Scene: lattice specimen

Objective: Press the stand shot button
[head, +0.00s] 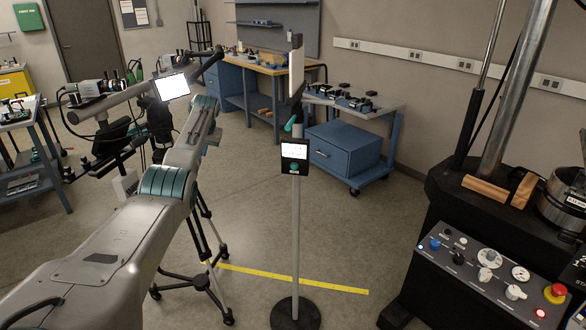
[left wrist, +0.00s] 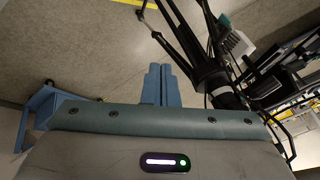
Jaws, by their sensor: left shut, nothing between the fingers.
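A slim post on a round black base carries a small black box (head: 295,157) with a lit white screen. A round green button (head: 294,168) shows under the screen and seems to be the stand shot button. My left arm reaches in from the left, and its gripper (head: 207,103) is at the far end of the forearm, left of the box and apart from it. The fingertips are hard to make out there. In the left wrist view the blue-grey fingers (left wrist: 160,84) are together and empty, above the floor. My right gripper is not in view.
A camera rig with a lit screen (head: 172,86) stands on a black tripod (head: 206,268) close by my left arm. A blue cart (head: 345,148) stands behind the post. A control panel (head: 490,275) is at right. A yellow line (head: 290,276) crosses open floor.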

